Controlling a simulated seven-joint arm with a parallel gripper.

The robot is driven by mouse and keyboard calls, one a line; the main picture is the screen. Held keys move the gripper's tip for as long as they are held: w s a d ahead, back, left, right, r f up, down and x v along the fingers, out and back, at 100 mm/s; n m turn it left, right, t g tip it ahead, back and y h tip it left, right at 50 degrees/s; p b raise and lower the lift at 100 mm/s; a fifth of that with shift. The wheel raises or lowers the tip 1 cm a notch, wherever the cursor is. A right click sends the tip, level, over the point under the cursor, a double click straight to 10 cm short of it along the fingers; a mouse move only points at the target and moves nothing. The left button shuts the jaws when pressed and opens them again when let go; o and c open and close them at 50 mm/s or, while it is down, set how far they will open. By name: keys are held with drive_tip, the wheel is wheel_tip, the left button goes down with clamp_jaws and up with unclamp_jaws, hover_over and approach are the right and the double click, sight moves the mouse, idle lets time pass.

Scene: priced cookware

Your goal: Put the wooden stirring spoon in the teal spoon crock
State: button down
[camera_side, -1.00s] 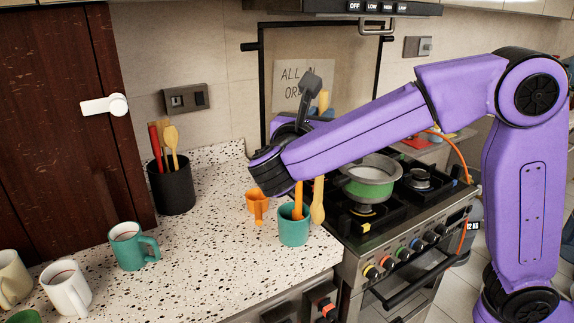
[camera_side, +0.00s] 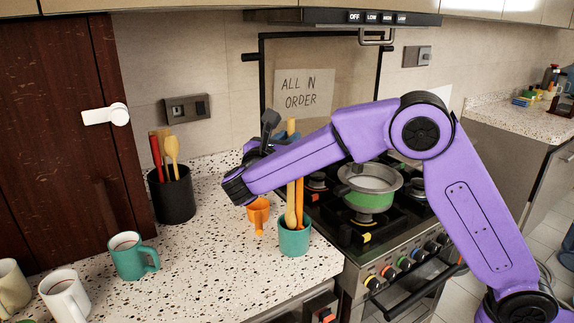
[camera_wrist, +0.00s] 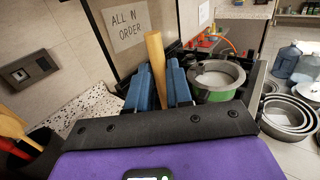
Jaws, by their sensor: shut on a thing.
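The wooden stirring spoon (camera_side: 291,200) hangs upright, handle up, in my gripper (camera_side: 291,137). The blue fingers are shut on its handle, and the arm partly hides them in the side view. In the wrist view the handle (camera_wrist: 155,55) stands between both fingers of the gripper (camera_wrist: 160,82). The teal spoon crock (camera_side: 294,241) stands on the counter near the stove, with an orange utensil (camera_side: 300,204) upright in it. The spoon's lower end overlaps the crock's mouth in the side view; I cannot tell whether it is inside. The crock is hidden in the wrist view.
A black utensil holder (camera_side: 172,197) is further left, and a teal mug (camera_side: 131,257) is near the front. A green pot (camera_side: 368,194) sits on the stove at right. Speckled counter between is clear.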

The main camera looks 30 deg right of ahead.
drive_tip(key=shift+f, duration=2.9)
drive_tip(key=c, duration=1)
unclamp_jaws()
drive_tip(key=shift+f, duration=0.1)
drive_tip(key=shift+c, duration=0.2)
drive_tip(key=v, duration=1.7)
drive_tip(key=shift+w+a, duration=0.2)
drive_tip(key=shift+a, duration=0.3)
